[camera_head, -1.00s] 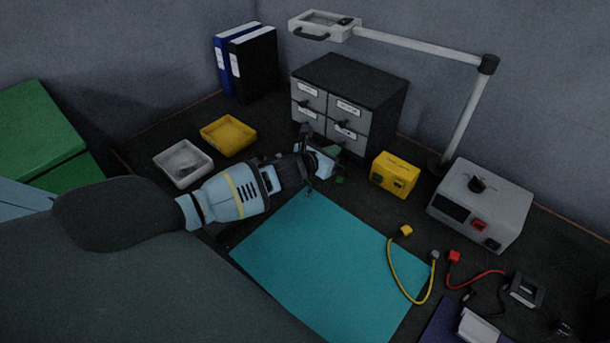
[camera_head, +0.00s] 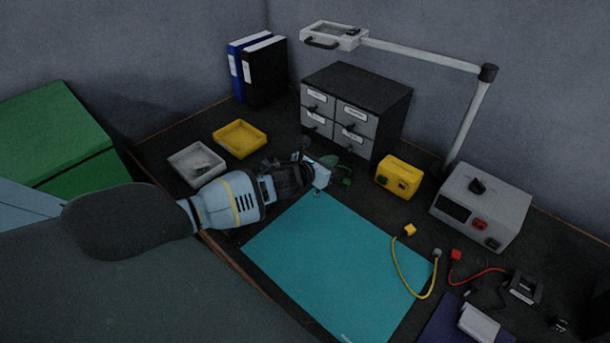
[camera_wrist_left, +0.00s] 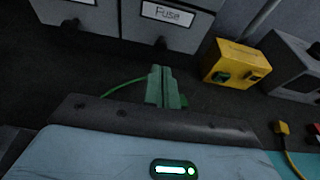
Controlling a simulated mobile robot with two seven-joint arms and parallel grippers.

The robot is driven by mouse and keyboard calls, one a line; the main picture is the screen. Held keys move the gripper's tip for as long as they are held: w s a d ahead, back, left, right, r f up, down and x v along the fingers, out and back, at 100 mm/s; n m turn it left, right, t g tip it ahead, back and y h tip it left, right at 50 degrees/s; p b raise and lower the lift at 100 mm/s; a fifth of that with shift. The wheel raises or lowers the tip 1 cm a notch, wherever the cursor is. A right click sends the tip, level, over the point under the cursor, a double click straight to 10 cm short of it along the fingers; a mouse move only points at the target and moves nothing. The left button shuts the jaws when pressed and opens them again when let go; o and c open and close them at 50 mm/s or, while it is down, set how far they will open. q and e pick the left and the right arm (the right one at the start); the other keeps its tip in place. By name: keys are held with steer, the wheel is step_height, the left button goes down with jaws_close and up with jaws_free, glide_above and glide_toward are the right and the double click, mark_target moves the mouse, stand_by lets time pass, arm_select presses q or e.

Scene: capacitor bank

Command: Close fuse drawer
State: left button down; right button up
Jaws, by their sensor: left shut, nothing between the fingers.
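A grey drawer cabinet (camera_head: 390,109) with a dark top stands at the back of the table. Its labelled drawers look flush in the head view. In the left wrist view the drawer labelled Fuse (camera_wrist_left: 168,26) is at top centre, cut off by the frame's top edge. In the head view it seems to be the lower right drawer (camera_head: 352,143). My left gripper (camera_head: 337,174) is low in front of the cabinet, apart from it. Its green fingers (camera_wrist_left: 165,88) are pressed together, with nothing between them. My right gripper is not in view.
A yellow box (camera_head: 398,177) and a grey instrument (camera_head: 482,207) stand right of the cabinet. A thin green cable (camera_wrist_left: 124,85) lies near the fingers. White (camera_head: 174,166) and yellow (camera_head: 262,144) trays are left.

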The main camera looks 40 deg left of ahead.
arm_select(q)
steer(key=v, duration=0.8)
steer(key=shift+a+p, duration=0.1)
steer(key=shift+p, duration=0.3)
steer(key=shift+s, duration=0.45)
steer(key=shift+r, duration=0.1)
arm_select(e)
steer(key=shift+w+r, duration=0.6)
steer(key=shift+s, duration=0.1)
